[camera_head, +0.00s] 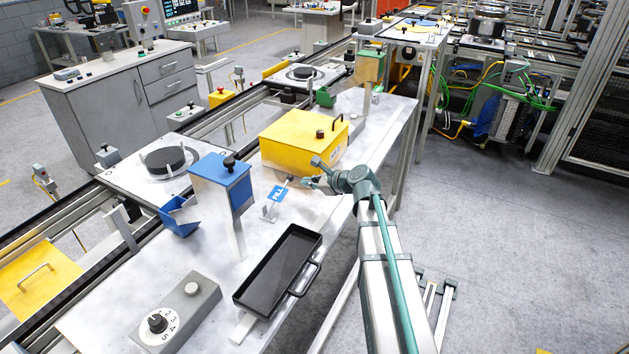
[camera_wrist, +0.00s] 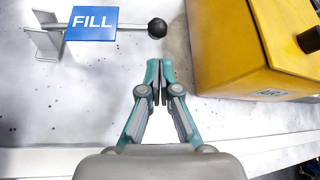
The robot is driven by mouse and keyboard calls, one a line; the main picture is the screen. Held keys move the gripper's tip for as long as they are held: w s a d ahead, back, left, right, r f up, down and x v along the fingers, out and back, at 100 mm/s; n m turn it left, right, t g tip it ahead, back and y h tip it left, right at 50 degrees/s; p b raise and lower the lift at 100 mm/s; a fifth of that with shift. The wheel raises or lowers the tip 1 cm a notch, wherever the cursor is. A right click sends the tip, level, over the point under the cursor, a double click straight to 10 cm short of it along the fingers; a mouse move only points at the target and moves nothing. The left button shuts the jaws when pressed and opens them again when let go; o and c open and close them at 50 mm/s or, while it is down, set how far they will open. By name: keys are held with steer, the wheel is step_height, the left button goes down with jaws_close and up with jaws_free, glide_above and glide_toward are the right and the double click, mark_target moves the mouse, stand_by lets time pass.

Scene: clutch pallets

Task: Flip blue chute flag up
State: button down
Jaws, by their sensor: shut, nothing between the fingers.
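The blue flag (camera_head: 278,193) marked FILL is on a thin rod beside the blue chute (camera_head: 222,180). In the wrist view the flag (camera_wrist: 93,23) lies toward the upper left. Its rod runs from a grey bracket (camera_wrist: 47,38) on the left to a black ball knob (camera_wrist: 157,28) on the right. The rod looks roughly level or low over the table. My gripper (camera_head: 306,183) is at the knob's side, near the yellow box. In the wrist view my gripper (camera_wrist: 160,68) is shut and empty, its tips just below the knob, with a visible gap.
The yellow box (camera_head: 300,140) with a dark knob stands close on the right in the wrist view. A black tray (camera_head: 280,270) and a grey dial box (camera_head: 175,315) sit nearer on the table. A blue scoop (camera_head: 180,216) is beside the chute. Bare tabletop surrounds the flag bracket.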

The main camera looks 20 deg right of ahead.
mark_target(280, 192)
steer(key=shift+p+x, duration=0.55)
steer(key=shift+x, duration=2.2)
